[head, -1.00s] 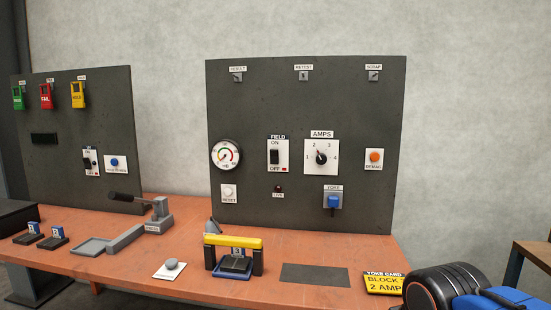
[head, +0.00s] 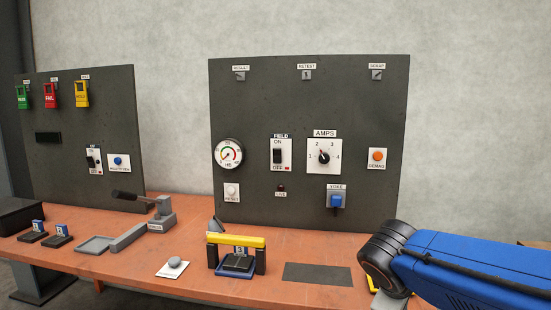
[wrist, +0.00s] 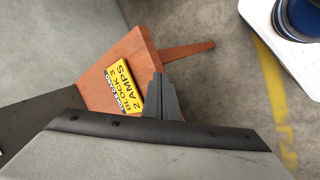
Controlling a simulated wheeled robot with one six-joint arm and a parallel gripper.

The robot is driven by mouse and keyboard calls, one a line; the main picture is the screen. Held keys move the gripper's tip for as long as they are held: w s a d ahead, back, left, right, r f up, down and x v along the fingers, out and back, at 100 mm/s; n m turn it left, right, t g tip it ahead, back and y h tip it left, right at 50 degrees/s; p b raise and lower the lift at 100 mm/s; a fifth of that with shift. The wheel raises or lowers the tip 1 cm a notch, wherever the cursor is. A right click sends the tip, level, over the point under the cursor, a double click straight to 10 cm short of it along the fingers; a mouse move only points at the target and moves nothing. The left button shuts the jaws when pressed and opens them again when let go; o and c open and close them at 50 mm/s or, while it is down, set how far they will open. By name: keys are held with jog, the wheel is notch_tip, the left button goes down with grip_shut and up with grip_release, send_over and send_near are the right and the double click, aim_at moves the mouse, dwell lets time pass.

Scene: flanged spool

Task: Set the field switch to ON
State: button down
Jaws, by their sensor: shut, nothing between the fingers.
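The field switch (head: 277,156) is a black rocker on a white plate, on the dark panel in the head view. ON is printed above it and OFF below. Its rocker is too small for me to tell which way it is set. My gripper (wrist: 159,78) shows in the wrist view as shut grey fingers with nothing between them. It is over the bench's right end, well apart from the switch, near the yellow card (wrist: 124,86) reading BLOCK 3, 2 AMPS. In the head view my blue arm covers most of that card.
The panel also holds a gauge (head: 228,155), an AMPS dial (head: 323,157) with its pointer near 2, an orange DEMAG button (head: 377,156) and a blue YOKE connector (head: 337,201). A yellow yoke (head: 237,241) stands on the orange bench (head: 190,212) below. Space before the switch is clear.

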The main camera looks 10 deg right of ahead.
aim_at(277, 151)
jog(key=w+a+r+n+t+h, duration=0.1)
jog(key=w+r+n+t+h, duration=0.2)
jog(key=w+r+n, duration=0.5)
jog(key=w+r+n+t+h, duration=0.2)
jog(key=w+r+n+h, duration=0.15)
jog(key=w, duration=0.75)
jog(key=w+a+r+n+t+y, duration=0.1)
jog(key=w+a+r+n+t, duration=0.2)
jog(key=a, duration=0.4)
jog(key=w+a+r+n+t+y, duration=0.2)
jog(key=w+a+r+n+t, duration=0.1)
jog(key=w+a+n, duration=0.3)
jog(key=w+a+r+n+t+y, duration=0.1)
jog(key=w+a+r+n+t, duration=0.3)
jog(key=a, duration=0.6)
jog(key=w+t, duration=0.1)
jog(key=w, duration=0.1)
jog(key=shift+w+a+n, duration=0.2)
jog(key=shift+w+n, duration=0.15)
jog(key=shift+y, duration=0.25)
jog(key=x, duration=1.4)
jog(key=shift+r, duration=0.1)
